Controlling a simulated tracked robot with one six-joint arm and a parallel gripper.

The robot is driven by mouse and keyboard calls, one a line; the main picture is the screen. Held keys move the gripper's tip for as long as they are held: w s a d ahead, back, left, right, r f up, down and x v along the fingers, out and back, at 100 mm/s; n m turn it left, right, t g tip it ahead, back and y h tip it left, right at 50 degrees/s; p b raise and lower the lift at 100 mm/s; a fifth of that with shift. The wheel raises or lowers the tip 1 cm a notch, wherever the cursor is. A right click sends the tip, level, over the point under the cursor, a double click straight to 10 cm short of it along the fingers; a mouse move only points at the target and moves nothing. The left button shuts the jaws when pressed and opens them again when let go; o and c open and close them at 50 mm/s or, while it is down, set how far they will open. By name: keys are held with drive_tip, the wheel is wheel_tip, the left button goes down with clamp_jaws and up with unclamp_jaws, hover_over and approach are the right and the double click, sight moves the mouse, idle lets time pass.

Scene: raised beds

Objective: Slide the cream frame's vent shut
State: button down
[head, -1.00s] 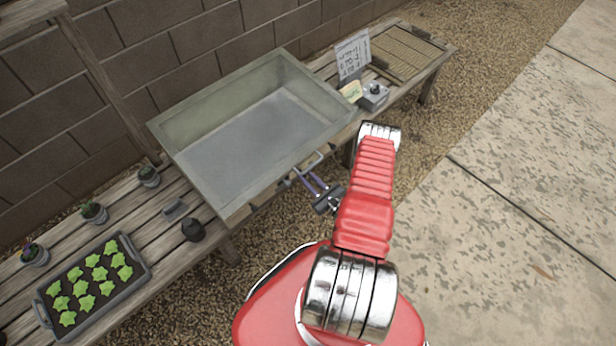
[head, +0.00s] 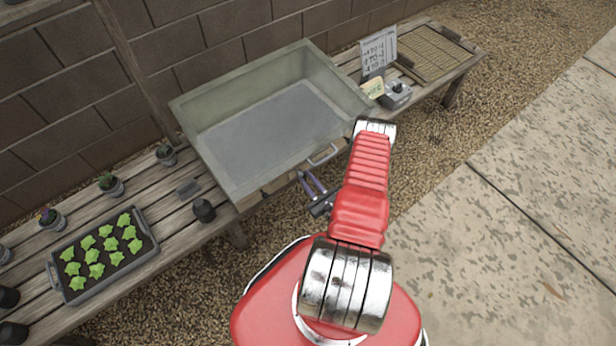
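A large grey-green box frame (head: 215,165) stands on the slatted bench, its floor pale grey. A metal bar handle (head: 323,155) sticks out from its near right side. No cream-coloured frame shows clearly, and I cannot make out a vent. My gripper (head: 306,175) is just in front of the box's near side, below and left of the handle. Its two purplish fingers are apart with nothing between them, and they look clear of the handle. My red arm hides part of the ground and bench edge to the right.
A seedling tray (head: 150,262) and a dark round pot (head: 203,210) are on the bench at left. A written board (head: 378,50), a small grey box (head: 397,95) and a slatted rack (head: 435,50) stand at right. Gravel and open paving (head: 500,250) lie in front.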

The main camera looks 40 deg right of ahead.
drive_tip(key=shift+a, duration=0.35)
drive_tip(key=c, duration=1.9)
unclamp_jaws()
drive_tip(key=shift+o, duration=1.4)
drive_tip(key=shift+d, duration=0.1)
drive_tip(key=shift+s, duration=0.15)
drive_tip(key=s+a, duration=0.2)
drive_tip(key=s, duration=1.1)
drive_tip(key=shift+s+a, duration=0.2)
drive_tip(key=shift+a, duration=0.1)
drive_tip(key=shift+f, duration=0.1)
